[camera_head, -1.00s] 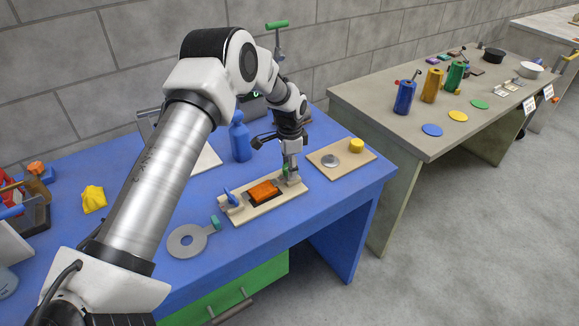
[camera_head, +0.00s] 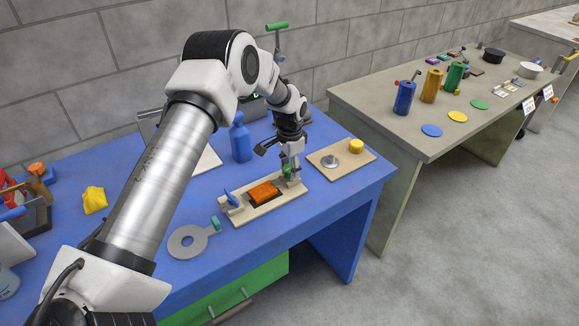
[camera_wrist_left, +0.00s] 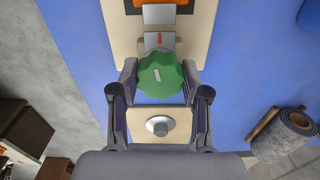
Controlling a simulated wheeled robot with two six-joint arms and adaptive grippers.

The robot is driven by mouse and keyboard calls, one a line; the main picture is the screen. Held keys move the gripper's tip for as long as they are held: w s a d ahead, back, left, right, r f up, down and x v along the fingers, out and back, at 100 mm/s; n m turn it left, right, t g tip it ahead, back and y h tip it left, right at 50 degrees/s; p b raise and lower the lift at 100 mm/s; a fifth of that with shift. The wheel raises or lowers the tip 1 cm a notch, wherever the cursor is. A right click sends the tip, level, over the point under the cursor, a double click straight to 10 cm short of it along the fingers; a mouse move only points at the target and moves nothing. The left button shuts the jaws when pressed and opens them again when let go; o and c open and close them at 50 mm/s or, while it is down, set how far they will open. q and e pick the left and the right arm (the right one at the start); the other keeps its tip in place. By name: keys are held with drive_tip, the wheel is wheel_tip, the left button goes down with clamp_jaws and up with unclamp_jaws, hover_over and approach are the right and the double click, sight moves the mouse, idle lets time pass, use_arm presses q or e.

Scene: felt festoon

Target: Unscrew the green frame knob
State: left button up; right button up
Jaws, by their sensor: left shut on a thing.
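The green frame knob (camera_wrist_left: 160,76) is a scalloped knob with a small white mark on its face. It sits at the end of a pale wooden frame board (camera_head: 244,216) on the blue table. My left gripper (camera_wrist_left: 160,77) points down and is shut on the green knob, one finger on each side. In the head view the left gripper (camera_head: 290,168) covers part of the knob. An orange block (camera_head: 264,192) lies in the middle of the board. A blue knob (camera_head: 232,199) is at the board's other end. My right gripper is not in view.
A wooden board (camera_head: 325,165) with a metal knob and a yellow knob (camera_head: 356,146) lies to the right. A blue bottle (camera_head: 240,140) stands behind.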

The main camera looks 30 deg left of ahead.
use_arm(q)
drive_tip(key=n+p, duration=0.1)
drive_tip(key=n, duration=0.3)
drive_tip(key=shift+s+f, duration=0.1)
drive_tip(key=shift+s, duration=0.05)
drive_tip(key=n+p, duration=0.1)
drive_tip(key=n, duration=0.3)
drive_tip(key=shift+d, duration=0.1)
drive_tip(key=n+p, duration=0.1)
drive_tip(key=n, duration=0.3)
drive_tip(key=shift+n, duration=1.9)
drive_tip(key=shift+p, duration=0.3)
drive_tip(key=o, duration=0.9)
drive_tip(key=shift+o, duration=1.2)
drive_tip(key=shift+f, duration=0.1)
drive_tip(key=shift+w, duration=0.2)
